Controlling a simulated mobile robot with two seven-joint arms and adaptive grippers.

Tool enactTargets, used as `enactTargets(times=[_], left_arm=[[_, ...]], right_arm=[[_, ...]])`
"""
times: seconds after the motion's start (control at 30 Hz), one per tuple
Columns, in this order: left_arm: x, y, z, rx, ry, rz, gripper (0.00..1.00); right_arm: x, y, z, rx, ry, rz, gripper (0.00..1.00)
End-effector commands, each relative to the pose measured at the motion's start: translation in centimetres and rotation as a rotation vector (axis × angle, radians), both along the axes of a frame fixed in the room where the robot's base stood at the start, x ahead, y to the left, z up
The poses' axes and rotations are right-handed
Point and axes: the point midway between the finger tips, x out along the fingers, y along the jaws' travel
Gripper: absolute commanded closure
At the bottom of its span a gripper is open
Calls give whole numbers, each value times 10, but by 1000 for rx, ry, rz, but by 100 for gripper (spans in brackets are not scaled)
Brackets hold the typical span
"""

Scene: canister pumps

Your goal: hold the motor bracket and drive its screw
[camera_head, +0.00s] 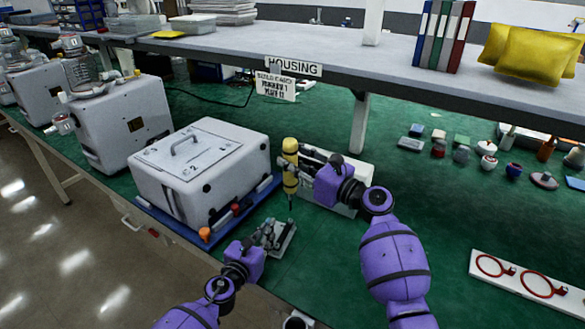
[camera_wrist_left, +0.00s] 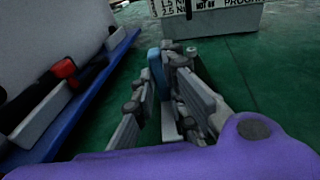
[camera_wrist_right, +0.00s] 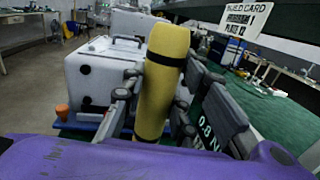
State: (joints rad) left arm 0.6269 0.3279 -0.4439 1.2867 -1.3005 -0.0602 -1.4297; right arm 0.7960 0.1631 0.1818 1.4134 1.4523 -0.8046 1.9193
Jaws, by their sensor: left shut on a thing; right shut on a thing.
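The yellow power screwdriver (camera_head: 290,180) stands upright, with its thin dark shaft pointing down. My right gripper (camera_head: 298,163) is shut on its body; the right wrist view shows the yellow body (camera_wrist_right: 160,85) between the fingers (camera_wrist_right: 158,95). The small grey motor bracket (camera_head: 285,238) is low on the green bench, under the driver. My left gripper (camera_head: 268,233) is shut on it from the left. In the left wrist view the fingers (camera_wrist_left: 172,60) close around a blue and grey part and hide much of it. The screw is too small to see. I cannot tell whether the driver tip touches the bracket.
A white pump housing (camera_head: 200,165) on a blue tray (camera_head: 220,230) stands close left of both grippers. A pale box (camera_head: 345,185) is behind the right gripper. A shelf (camera_head: 340,55) overhangs the back. A white board with red rings (camera_head: 525,280) lies at right.

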Motion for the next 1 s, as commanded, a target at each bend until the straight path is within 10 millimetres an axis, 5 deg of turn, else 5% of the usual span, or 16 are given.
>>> enactTargets(times=[0.37, 0.4, 0.53, 1.0], left_arm=[[0, 0, 0, 0, 0, 0, 100], [0, 0, 0, 0, 0, 0, 84], [0, 0, 0, 0, 0, 0, 67], [-7, 5, 3, 5, -4, -1, 66]], right_arm=[[0, 1, 9, 2, -3, 0, 100], [0, 0, 9, 2, -3, 0, 100], [0, 0, 9, 2, -3, 0, 100], [0, 0, 10, 2, -3, 0, 100]])
